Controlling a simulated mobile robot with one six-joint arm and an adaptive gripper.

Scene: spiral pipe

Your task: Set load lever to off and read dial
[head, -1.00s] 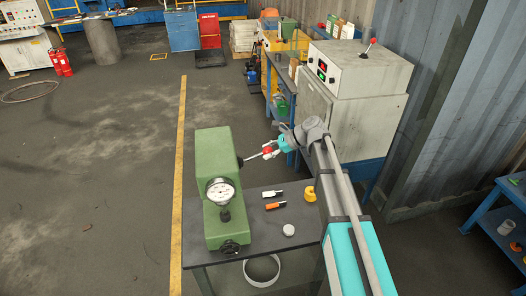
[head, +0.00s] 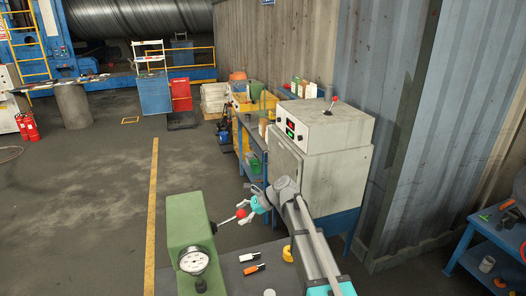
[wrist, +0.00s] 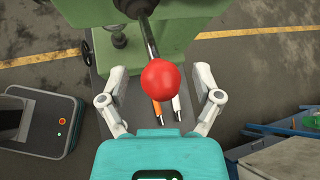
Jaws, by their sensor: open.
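The green hardness tester (head: 186,222) stands on a dark table. Its load lever (head: 227,219) sticks out to the right and ends in a red ball knob (head: 241,213). The round white dial (head: 193,260) is on its front; the needle reading is too small to tell. My gripper (head: 247,210) is open at the knob. In the wrist view the red knob (wrist: 166,78) lies between the spread fingers, with a visible gap on each side. The lever rod (wrist: 149,36) runs up from it to the green body (wrist: 185,25).
An orange-black marker (head: 253,269), a white-black marker (head: 249,257) and a yellow object (head: 288,254) lie on the dark table (head: 231,273). A grey control cabinet (head: 325,160) stands behind my arm. Floor left of the yellow line (head: 153,210) is open.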

